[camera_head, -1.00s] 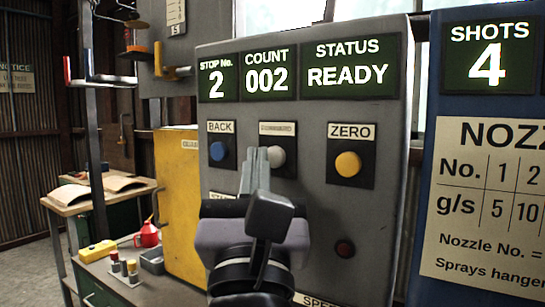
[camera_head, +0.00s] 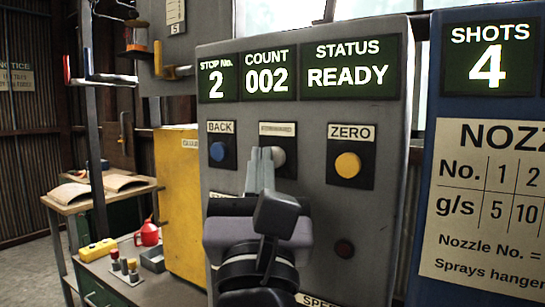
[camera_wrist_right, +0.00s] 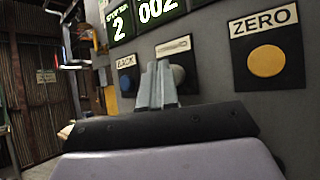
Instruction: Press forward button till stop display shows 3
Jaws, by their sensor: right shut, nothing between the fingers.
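The grey control panel (camera_head: 385,215) has a stop display (camera_head: 217,82) reading 2. In the right wrist view the fingertips (camera_wrist_right: 158,68) partly cover the forward button (camera_wrist_right: 177,75). I cannot tell whether the tips touch it. My left gripper is not in view.
The count display (camera_head: 267,76) reads 002 and the status display (camera_head: 348,70) reads READY. A blue panel (camera_head: 425,200) with a SHOTS display (camera_head: 487,62) reading 4 stands at right. A bench with a red can (camera_head: 147,236) is at lower left.

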